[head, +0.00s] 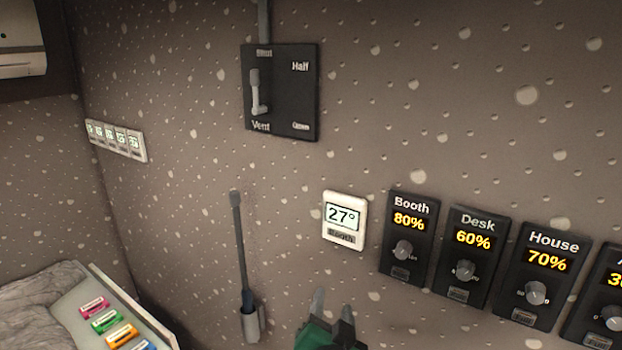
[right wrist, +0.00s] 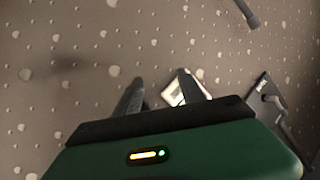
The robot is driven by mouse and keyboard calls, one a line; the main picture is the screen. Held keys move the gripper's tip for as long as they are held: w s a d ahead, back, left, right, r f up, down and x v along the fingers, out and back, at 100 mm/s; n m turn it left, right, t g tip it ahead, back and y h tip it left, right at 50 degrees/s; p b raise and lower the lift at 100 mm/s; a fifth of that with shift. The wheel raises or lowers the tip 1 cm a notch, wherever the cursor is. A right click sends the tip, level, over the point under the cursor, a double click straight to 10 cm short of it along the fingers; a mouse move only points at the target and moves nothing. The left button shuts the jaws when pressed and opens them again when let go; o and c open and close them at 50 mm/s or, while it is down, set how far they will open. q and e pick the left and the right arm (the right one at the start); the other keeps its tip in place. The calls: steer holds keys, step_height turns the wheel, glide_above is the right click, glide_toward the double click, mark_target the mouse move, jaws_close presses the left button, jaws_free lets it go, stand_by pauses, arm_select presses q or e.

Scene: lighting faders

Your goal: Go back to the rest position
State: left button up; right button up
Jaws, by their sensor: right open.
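My right gripper (head: 333,305) shows at the bottom middle of the head view, green with two dark fingers. Its fingers stand apart with nothing between them. It is below the white Booth thermostat (head: 344,220), which reads 27°. In the right wrist view the open fingers (right wrist: 160,88) point at the speckled wall, and the thermostat (right wrist: 174,96) shows partly behind one finger. The Booth fader (head: 408,238) reads 80%, the Desk fader (head: 469,256) 60% and the House fader (head: 540,276) 70%. My left gripper is not in view.
A black Vent lever panel (head: 290,92) is on the wall above. A grey rod (head: 238,240) stands in a holder (head: 252,325) left of my right gripper. A row of small displays (head: 116,140) is at far left. A tray (head: 82,326) holds coloured pieces at lower left.

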steer(key=s+d+f+n+g+y+b, duration=0.1)
steer(key=d+f+n+g+y, duration=0.15)
steer(key=f, duration=0.55)
steer(key=s+d+f+n+g+y+b, duration=0.1)
steer(key=d+f+n+g+b, duration=0.15)
steer(key=f, duration=0.55)
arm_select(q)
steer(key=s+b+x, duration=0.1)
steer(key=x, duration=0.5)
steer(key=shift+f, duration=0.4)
arm_select(e)
steer(key=s+d+f+n+g+h, duration=0.1)
steer(key=s+d+f+g, duration=0.3)
steer(key=s+f, duration=0.3)
steer(key=s+d+f+n+g+h, duration=0.1)
steer(key=s+d+f+g, duration=0.3)
steer(key=s+d+f, duration=0.2)
steer(key=s+f, duration=0.2)
steer(key=s, duration=0.1)
steer(key=shift+s, duration=0.35)
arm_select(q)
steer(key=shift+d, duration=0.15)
arm_select(e)
steer(key=shift+d, duration=0.15)
